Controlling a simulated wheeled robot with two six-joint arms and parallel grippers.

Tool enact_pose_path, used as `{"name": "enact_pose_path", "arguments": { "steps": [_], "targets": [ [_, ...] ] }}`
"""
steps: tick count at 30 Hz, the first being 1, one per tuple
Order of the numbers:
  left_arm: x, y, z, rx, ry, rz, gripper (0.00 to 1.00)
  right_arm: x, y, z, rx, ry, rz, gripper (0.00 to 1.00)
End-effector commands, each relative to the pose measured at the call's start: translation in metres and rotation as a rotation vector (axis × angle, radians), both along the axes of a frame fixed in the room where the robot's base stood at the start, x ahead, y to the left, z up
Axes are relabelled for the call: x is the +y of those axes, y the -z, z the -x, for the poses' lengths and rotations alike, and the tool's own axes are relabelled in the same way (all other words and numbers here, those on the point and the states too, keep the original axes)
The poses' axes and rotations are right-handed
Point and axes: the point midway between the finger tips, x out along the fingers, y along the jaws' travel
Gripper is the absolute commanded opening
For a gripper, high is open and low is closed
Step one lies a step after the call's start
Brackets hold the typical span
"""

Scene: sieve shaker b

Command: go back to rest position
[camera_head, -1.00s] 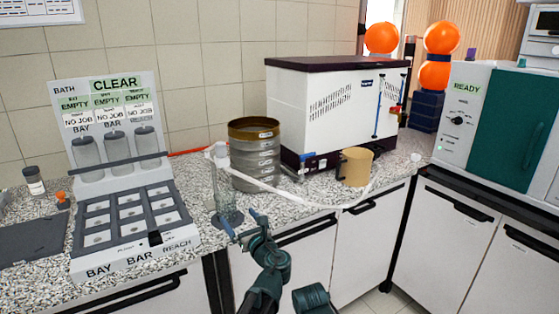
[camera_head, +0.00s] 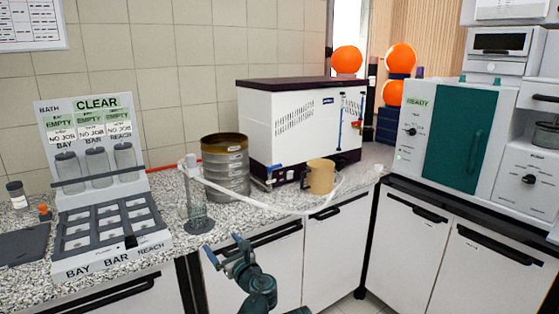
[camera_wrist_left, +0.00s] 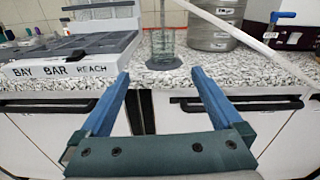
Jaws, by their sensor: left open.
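My left gripper (camera_head: 229,253) is open and empty in front of the counter edge, below the glass cylinder. In the left wrist view its two blue fingers (camera_wrist_left: 158,85) stand wide apart with nothing between them. The glass cylinder (camera_head: 197,212) stands upright on the counter on a dark round base, and its lower part shows in the left wrist view (camera_wrist_left: 163,45). My right gripper is not in view.
A sieve stack (camera_head: 226,170) stands behind the cylinder. A white hose (camera_head: 262,207) runs along the counter past a tan mug (camera_head: 319,177). The bay rack (camera_head: 105,215) is at left, a white bath (camera_head: 293,125) behind, and a teal-doored oven (camera_head: 460,135) at right.

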Motion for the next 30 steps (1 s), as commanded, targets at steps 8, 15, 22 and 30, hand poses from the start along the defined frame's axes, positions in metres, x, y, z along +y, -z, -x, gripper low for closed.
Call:
{"name": "enact_pose_path", "arguments": {
  "steps": [8,15,22,30],
  "targets": [
    [0.008,0.024,0.018,-0.041,-0.073,0.239,1.00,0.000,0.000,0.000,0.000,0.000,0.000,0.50],
    [0.014,0.064,0.049,-0.100,-0.216,0.591,1.00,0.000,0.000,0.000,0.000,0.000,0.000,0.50],
    [0.002,0.129,0.108,-0.176,-0.529,1.089,1.00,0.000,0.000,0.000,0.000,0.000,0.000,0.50],
    [-0.053,0.197,0.206,-0.249,-1.136,1.578,1.00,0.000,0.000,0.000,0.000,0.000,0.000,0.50]
  ]
}}
